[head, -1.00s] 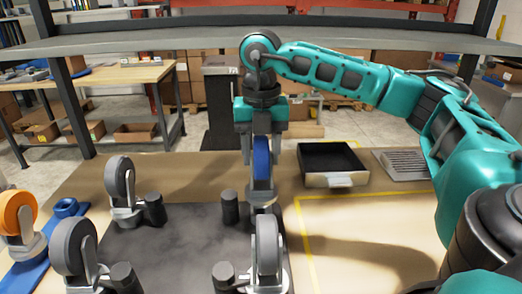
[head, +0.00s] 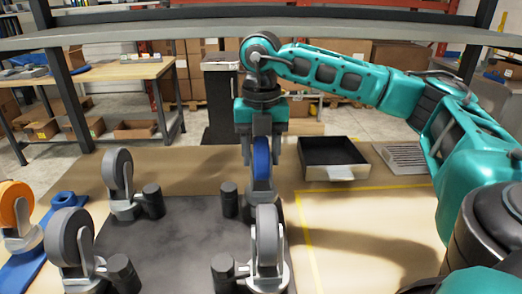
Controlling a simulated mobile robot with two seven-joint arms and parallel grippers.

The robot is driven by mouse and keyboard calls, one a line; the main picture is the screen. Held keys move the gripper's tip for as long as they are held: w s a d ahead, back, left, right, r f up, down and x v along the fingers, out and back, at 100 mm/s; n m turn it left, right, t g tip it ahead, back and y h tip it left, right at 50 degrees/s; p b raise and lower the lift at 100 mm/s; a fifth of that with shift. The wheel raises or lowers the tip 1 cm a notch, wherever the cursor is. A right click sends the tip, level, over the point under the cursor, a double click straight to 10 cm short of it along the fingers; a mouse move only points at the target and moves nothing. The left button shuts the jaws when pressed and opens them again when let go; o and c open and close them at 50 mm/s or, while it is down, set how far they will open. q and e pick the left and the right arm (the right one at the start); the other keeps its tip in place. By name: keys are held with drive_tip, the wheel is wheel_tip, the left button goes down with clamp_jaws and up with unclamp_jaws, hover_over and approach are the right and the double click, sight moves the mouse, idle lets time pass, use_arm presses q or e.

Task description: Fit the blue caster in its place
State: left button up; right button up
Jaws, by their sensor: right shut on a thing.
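The blue caster (head: 262,163) is upright, with a blue wheel, and stands at the far right corner of a dark plate (head: 175,238). My right gripper (head: 261,147) points down from above and is shut on the blue caster. A short dark post (head: 229,199) stands just left of the caster. The caster's base is low at the plate, partly hidden by the grey caster in front; I cannot tell whether it is fully seated. My left gripper does not show.
Grey casters stand on the plate at front right (head: 267,238), back left (head: 119,173) and front left (head: 71,240), each beside a dark post. An orange caster (head: 16,208) stands at far left by a blue holder (head: 30,262). A black tray (head: 333,158) lies to the right.

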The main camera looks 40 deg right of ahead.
drive_tip(key=shift+f+b, duration=0.55)
drive_tip(key=shift+f, duration=0.2)
drive_tip(key=o, duration=1.4)
wheel_tip(320, 180, up, 8)
drive_tip(key=shift+f+p, duration=0.2)
drive_tip(key=shift+p, duration=0.1)
drive_tip(key=shift+a, duration=0.1)
